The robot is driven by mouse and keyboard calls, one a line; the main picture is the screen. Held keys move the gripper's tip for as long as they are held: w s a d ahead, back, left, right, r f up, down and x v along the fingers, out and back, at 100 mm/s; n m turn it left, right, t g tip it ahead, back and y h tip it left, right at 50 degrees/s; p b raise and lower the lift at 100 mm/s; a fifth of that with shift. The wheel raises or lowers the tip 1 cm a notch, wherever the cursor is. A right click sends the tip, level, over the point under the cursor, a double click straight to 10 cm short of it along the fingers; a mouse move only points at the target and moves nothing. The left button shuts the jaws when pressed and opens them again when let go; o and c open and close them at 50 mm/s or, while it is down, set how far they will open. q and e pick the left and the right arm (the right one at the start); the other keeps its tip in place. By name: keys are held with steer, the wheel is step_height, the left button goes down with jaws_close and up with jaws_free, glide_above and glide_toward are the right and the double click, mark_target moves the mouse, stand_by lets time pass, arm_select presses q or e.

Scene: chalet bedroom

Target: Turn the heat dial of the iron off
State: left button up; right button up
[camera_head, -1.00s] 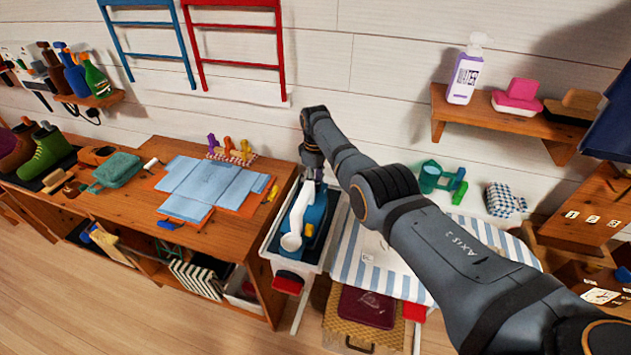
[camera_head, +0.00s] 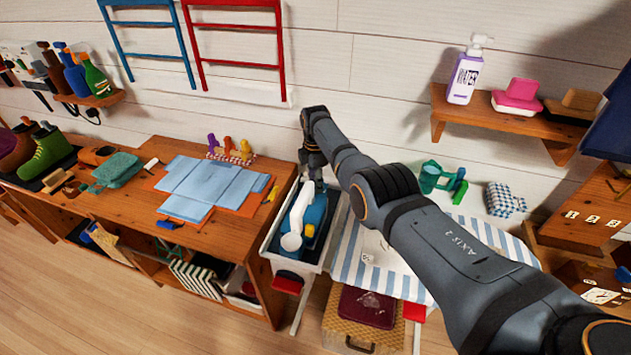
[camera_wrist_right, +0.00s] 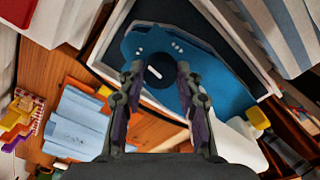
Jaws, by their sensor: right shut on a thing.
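The blue iron (camera_head: 315,220) with a white curved handle part (camera_head: 301,208) lies in a pale tray (camera_head: 322,258). In the right wrist view, the iron's blue body (camera_wrist_right: 200,45) carries a dark round heat dial (camera_wrist_right: 160,81) with a short white mark, which lies slanted, and small white dots nearby. My right gripper (camera_head: 312,172) reaches down to the far end of the iron; in the right wrist view its fingers (camera_wrist_right: 158,72) are on either side of the dial, shut on it. My left gripper is not in view.
A wooden table (camera_head: 170,235) with blue folded cloth (camera_head: 205,182) stands left of the tray. A striped ironing board (camera_head: 350,258) is to the right, under my right arm. A shelf (camera_head: 510,118) with a purple bottle (camera_head: 465,75) is on the wall.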

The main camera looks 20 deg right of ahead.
steer(key=shift+n, duration=0.6)
steer(key=o, duration=1.1)
steer(key=shift+o, duration=0.2)
steer(key=shift+r, duration=0.25)
step_height(320, 180, up, 12)
steer(key=shift+f, duration=0.25)
